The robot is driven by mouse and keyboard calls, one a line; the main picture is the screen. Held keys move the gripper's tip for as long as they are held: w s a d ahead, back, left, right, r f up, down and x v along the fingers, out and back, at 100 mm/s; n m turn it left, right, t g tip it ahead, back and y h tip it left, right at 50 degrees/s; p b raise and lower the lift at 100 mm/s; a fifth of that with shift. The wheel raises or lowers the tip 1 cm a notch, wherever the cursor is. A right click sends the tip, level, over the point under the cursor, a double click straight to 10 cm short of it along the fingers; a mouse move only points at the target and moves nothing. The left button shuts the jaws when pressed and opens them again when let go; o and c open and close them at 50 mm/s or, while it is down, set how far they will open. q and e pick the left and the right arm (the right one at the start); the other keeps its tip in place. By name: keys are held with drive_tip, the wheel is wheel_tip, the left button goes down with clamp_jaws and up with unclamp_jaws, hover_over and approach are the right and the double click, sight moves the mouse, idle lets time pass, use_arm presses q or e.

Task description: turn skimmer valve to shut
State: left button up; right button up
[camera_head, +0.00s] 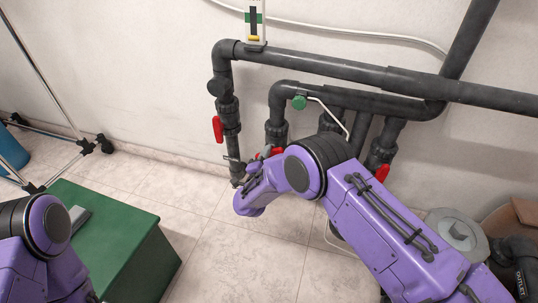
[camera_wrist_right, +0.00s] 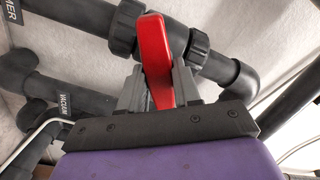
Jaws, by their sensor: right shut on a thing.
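The skimmer valve is the middle valve (camera_head: 276,133) under the grey pipes, and its red handle (camera_head: 277,151) is partly hidden by my right gripper (camera_head: 262,158). In the right wrist view, the two grey fingers are shut on the red handle (camera_wrist_right: 153,50), one on each side. There the handle lies roughly across the dark valve body (camera_wrist_right: 122,28). A label ending in "MER" (camera_wrist_right: 13,10) shows at the upper left. My left arm enters at the lower left of the head view; its gripper is out of view.
The valve to the left has a free red handle (camera_head: 217,129). Another red handle (camera_head: 382,173) is at the right, beside my right forearm. A "VACUUM" label (camera_wrist_right: 65,103) marks a neighbouring pipe. A green box (camera_head: 120,245) stands at the lower left. The tiled floor (camera_head: 240,250) between is clear.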

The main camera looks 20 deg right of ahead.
drive_tip(key=shift+f+m, duration=0.1)
drive_tip(key=shift+m, duration=3.2)
clamp_jaws()
drive_tip(key=o, duration=1)
unclamp_jaws()
drive_tip(key=shift+d, duration=0.1)
